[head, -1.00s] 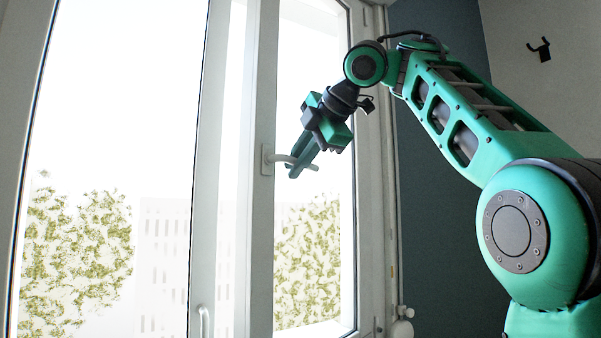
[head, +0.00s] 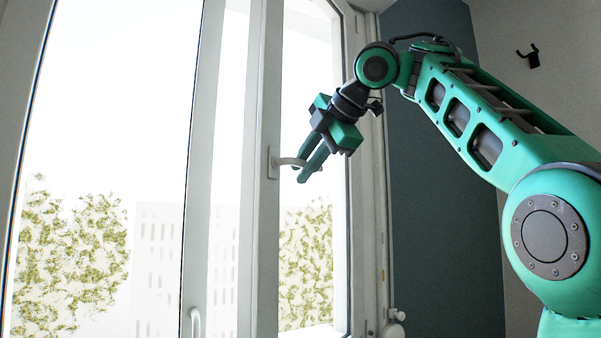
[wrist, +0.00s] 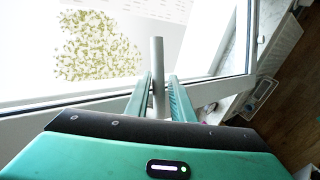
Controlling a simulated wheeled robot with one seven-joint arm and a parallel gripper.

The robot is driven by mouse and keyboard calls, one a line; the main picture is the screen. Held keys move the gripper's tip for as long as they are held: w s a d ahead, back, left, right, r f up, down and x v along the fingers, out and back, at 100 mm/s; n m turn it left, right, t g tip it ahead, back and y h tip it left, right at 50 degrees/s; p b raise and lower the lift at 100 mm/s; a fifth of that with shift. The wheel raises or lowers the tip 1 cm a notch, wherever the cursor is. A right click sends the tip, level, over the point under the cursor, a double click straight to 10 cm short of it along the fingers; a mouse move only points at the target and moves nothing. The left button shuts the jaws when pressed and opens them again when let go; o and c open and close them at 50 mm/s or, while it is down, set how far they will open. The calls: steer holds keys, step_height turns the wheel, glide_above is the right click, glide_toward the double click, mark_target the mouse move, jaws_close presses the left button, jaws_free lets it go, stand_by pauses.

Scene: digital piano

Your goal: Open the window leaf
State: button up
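The window leaf (head: 262,230) is the right-hand white-framed one. It stands ajar, with a bright gap between its stile and the post to its left. Its handle (head: 289,162) points sideways to the right, and its free end is hidden by my fingers in the head view. My gripper (head: 306,172) reaches down to the handle, one finger on each side of it. In the wrist view the grey handle (wrist: 157,75) lies between the two green fingers (wrist: 160,88), with narrow gaps beside it, so the gripper looks open around the handle. Contact on either side is unclear.
A left window leaf (head: 203,120) with its own handle (head: 195,322) stands beside the gap. A dark wall (head: 440,200) and a hook (head: 528,58) are at the right.

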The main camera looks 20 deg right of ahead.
steer(key=shift+a, duration=0.2)
steer(key=shift+s+r, duration=0.15)
steer(key=shift+s, duration=0.1)
steer(key=shift+s, duration=0.1)
steer(key=shift+s+d+r, duration=0.45)
steer(key=shift+s, duration=0.05)
steer(key=v, duration=0.8)
steer(key=shift+r, duration=0.15)
stand_by(0.5)
steer(key=shift+d, duration=0.1)
stand_by(0.5)
